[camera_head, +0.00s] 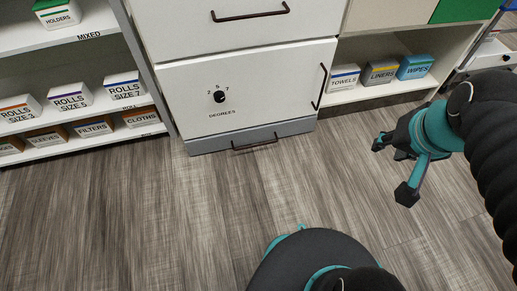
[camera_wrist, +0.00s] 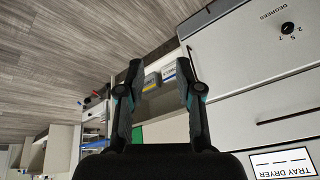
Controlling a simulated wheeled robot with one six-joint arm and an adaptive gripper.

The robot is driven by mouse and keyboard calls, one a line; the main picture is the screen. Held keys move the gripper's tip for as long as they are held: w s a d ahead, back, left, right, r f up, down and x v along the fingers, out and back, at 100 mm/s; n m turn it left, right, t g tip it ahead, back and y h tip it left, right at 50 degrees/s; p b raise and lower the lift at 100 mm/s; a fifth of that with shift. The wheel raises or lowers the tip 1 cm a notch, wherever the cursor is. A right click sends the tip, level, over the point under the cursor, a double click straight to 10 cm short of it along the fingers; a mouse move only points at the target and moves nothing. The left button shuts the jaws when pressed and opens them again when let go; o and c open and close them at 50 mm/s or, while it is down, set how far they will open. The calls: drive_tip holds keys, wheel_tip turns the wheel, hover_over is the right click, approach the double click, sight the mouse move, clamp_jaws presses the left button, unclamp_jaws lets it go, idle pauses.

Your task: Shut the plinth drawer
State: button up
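The plinth drawer (camera_head: 212,144) is the low grey front at the floor, under the white cabinet door with the dial. Its dark bar handle (camera_head: 255,143) runs along the front. The drawer seems to stand slightly forward of the door, but how far is hard to tell from above. My gripper (camera_head: 393,168) is above the floor to the right of the drawer, apart from it. Its two fingers are spread with nothing between them, as the wrist view (camera_wrist: 160,72) also shows. I cannot make out the drawer in the wrist view.
The white door (camera_head: 275,85) above has a dark upright handle (camera_head: 319,87). Shelves with labelled boxes stand left (camera_head: 70,97) and right (camera_head: 383,74). The wood-look floor (camera_head: 130,215) before the drawer is clear. My dark base shows at the bottom.

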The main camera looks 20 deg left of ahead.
drive_tip(key=w+a+f+m+g+y+b, duration=0.2)
drive_tip(key=w+a+f+m+g+y, duration=0.65)
drive_tip(key=w+a+f+m, duration=1)
drive_tip(key=w+f+m+t+y, duration=0.2)
drive_tip(key=f+m, duration=0.4)
drive_tip(key=f, duration=0.6)
drive_tip(key=w+a+f+m+t+y, duration=0.1)
drive_tip(key=w+f+m+t+y, duration=0.1)
drive_tip(key=f+m, duration=0.5)
drive_tip(key=w+a+f+m+t+y, duration=0.1)
drive_tip(key=f+m, duration=0.6)
drive_tip(key=f, duration=0.9)
drive_tip(key=shift+w+a+f+m+t+y+b, duration=0.1)
drive_tip(key=shift+w+f+m+t+y+b, duration=0.1)
drive_tip(key=shift+w+t+y, duration=0.4)
drive_tip(key=shift+w+a+f+m+t+y+b, duration=0.1)
drive_tip(key=shift+w+f+t+y, duration=0.25)
drive_tip(key=shift+t, duration=0.3)
drive_tip(key=b+x, duration=0.1)
drive_tip(key=x, duration=1.2)
drive_tip(key=shift+w+a, duration=0.2)
drive_tip(key=shift+a, duration=0.05)
clamp_jaws()
